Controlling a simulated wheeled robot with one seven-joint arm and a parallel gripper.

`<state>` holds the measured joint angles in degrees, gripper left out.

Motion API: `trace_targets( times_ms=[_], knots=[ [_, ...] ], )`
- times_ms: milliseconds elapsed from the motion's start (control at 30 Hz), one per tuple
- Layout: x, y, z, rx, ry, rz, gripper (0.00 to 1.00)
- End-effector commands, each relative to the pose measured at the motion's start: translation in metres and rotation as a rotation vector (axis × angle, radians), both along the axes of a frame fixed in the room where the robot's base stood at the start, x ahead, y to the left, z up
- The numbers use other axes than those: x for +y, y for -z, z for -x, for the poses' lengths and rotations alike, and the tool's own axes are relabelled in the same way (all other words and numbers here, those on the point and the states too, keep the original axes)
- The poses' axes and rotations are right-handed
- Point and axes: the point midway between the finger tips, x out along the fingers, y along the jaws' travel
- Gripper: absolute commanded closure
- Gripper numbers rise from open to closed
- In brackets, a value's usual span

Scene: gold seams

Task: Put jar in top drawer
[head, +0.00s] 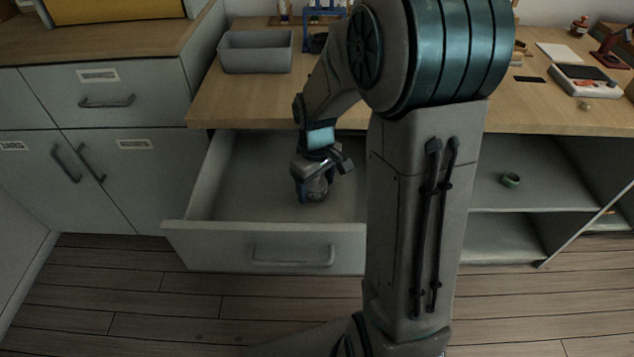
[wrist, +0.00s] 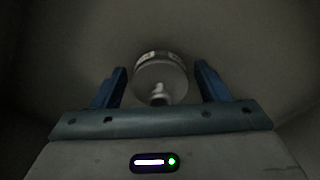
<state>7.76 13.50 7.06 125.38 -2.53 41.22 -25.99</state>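The top drawer (head: 222,232) is pulled open below the wooden counter. The jar (head: 317,190), a small greyish round vessel with a knob on top, is inside the drawer and appears to stand on its floor. My gripper (head: 312,190) reaches down into the drawer over the jar. In the wrist view the jar (wrist: 160,80) lies between the two blue fingers of my gripper (wrist: 161,75), with a narrow gap showing on each side. The fingers look open. The jar's underside is hidden.
A grey bin (head: 255,53) stands on the counter (head: 225,105) behind the drawer. A small green bowl-like item (head: 511,180) sits on the open shelf at right. Closed cabinets (head: 100,180) are at left. My arm hides the drawer's right side. The rest of the visible drawer floor is clear.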

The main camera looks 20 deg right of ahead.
Motion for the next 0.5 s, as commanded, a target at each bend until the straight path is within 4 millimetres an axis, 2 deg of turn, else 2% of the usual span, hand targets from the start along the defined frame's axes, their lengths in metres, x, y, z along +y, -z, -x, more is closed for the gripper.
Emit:
trace_targets(
  times_ms=[133, 233, 500],
  knots=[
    [0.000, -0.003, 0.000, 0.000, 0.000, 0.000, 0.32],
    [0.000, -0.012, 0.000, -0.001, 0.000, 0.000, 0.32],
    [0.000, -0.069, -0.001, -0.005, 0.000, 0.001, 0.32]
  ],
)
